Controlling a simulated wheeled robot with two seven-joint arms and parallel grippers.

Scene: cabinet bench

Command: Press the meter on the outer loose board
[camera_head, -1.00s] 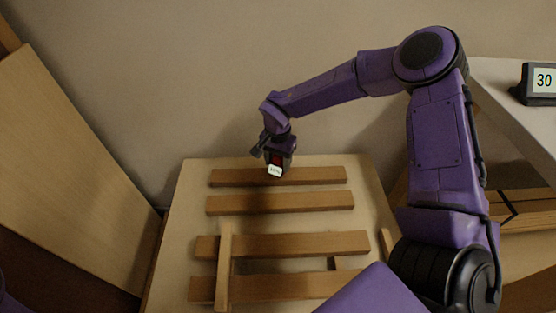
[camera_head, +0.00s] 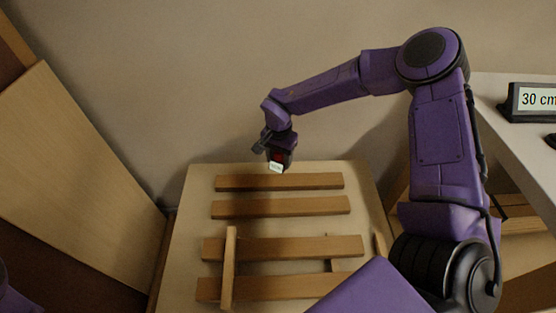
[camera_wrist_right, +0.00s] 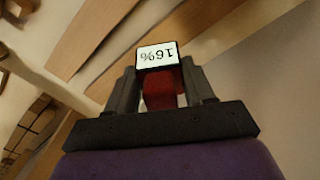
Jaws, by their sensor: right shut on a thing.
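My right gripper (camera_head: 279,160) is shut on a small red meter (camera_wrist_right: 162,90). The meter's white display (camera_wrist_right: 158,55) reads 16%, upside down in the wrist view. In the head view the meter (camera_head: 276,167) hangs at the back edge of the pale panel, just above the rearmost brown board (camera_head: 280,182) in the picture. No contact with a board shows. More brown boards (camera_head: 280,207) lie in rows nearer to me. In the wrist view, boards (camera_wrist_right: 95,35) pass behind the meter. I cannot tell which board is the outer loose one. My left gripper is out of view.
A narrow upright batten (camera_head: 229,268) crosses the two nearest boards at left. A leaning wooden panel (camera_head: 80,180) stands at left. A white shelf (camera_head: 500,95) at right carries a "30 cm" sign (camera_head: 535,100). The wall is close behind the pale panel (camera_head: 190,210).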

